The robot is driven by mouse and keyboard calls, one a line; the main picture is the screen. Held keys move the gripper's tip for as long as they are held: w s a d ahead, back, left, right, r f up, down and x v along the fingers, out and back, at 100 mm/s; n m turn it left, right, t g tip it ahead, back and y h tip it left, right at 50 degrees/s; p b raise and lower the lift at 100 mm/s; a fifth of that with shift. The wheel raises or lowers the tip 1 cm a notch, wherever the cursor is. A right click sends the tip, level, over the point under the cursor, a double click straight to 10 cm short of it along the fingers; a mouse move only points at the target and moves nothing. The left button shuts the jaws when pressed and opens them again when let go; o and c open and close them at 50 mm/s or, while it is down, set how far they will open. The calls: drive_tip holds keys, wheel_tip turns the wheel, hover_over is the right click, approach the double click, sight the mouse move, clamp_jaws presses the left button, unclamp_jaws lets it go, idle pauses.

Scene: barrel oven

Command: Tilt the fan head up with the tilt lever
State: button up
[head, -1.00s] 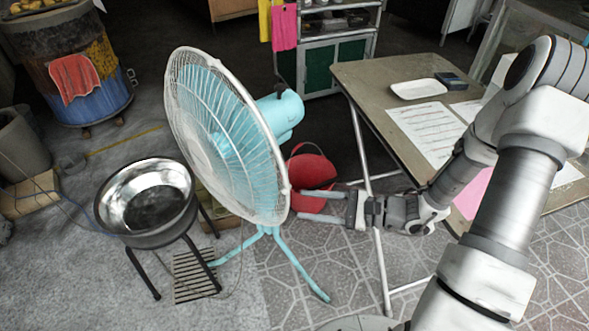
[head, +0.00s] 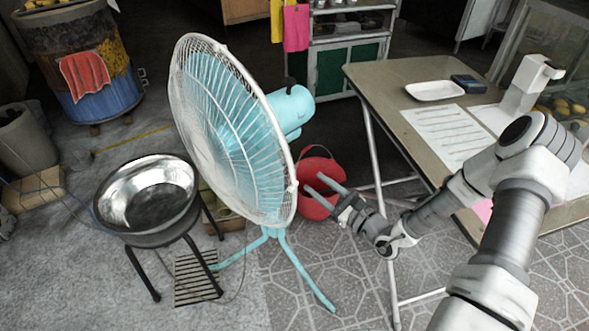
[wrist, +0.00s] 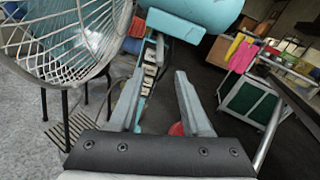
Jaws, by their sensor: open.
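The fan has a round white wire cage (head: 232,135) that faces left, with a light blue motor housing (head: 290,108) behind it. A small dark knob (head: 289,82) stands on top of the housing. I cannot clearly make out the tilt lever. My gripper (head: 313,182) is open and empty, behind the fan and below the housing, with its fingers pointing up and left. In the wrist view, the cage (wrist: 70,40) is at upper left and the housing (wrist: 195,14) is above my open fingers (wrist: 162,72). No contact with the fan shows.
A metal bowl (head: 150,195) on a dark stand is left of the fan. A red bucket (head: 318,172) sits on the floor behind my fingers. A table (head: 385,85) with a tray (head: 434,90) and papers is at right.

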drive_tip(key=b+x, duration=0.2)
drive_tip(key=x, duration=0.7)
drive_tip(key=shift+w+a, duration=0.25)
drive_tip(key=shift+a, duration=0.05)
drive_tip(key=shift+c, duration=0.2)
clamp_jaws()
idle(0.7)
